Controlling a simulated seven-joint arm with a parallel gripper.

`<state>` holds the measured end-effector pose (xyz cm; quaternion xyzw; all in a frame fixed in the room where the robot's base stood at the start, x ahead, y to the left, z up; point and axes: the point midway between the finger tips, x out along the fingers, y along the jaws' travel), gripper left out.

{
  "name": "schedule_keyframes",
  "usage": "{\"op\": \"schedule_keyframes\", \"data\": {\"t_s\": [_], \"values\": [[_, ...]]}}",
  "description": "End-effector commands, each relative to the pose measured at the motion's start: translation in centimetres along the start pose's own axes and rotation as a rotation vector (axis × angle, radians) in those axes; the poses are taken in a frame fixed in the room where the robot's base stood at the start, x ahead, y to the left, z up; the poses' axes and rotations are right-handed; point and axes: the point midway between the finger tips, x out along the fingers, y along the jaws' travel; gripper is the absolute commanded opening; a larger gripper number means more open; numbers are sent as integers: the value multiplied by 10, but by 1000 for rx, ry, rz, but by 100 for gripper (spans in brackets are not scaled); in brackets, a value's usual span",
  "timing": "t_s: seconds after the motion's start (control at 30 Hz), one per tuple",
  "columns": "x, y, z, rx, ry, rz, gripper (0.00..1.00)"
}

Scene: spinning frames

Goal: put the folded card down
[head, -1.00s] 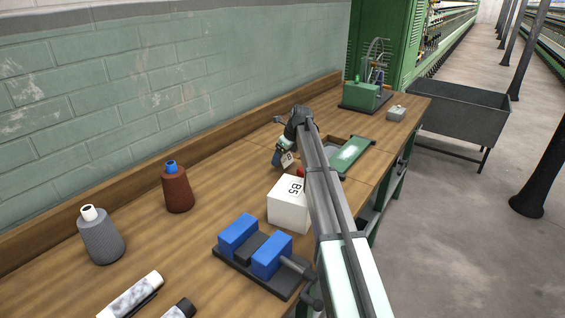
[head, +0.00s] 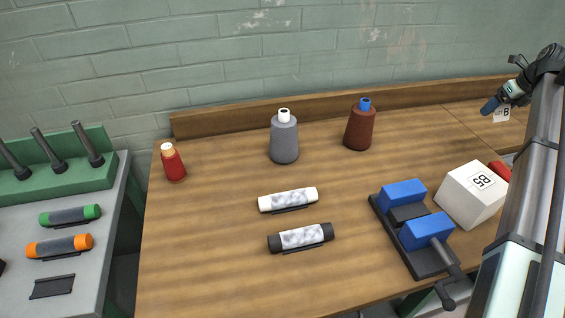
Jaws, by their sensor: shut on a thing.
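The folded card (head: 502,115) is small and white, marked with a B, and shows at the far right of the head view. My gripper (head: 496,104) is shut on it, with a blue fingertip beside the card. The card is over the back right part of the wooden bench (head: 210,255). I cannot tell whether its lower edge touches the wood.
A white box marked B5 (head: 472,194) and a blue-jawed vise (head: 416,228) stand nearer, beside my arm. The bench's left front is clear.

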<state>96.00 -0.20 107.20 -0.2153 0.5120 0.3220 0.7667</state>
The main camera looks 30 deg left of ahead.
Motion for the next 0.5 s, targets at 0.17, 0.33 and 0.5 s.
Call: {"op": "schedule_keyframes", "data": {"t_s": [0.17,0.33,0.5], "values": [[-34,-1,16,-1,-1,0,49],[-50,9,28,-13,0,6,49],[-40,38,49,-54,0,23,49]]}}
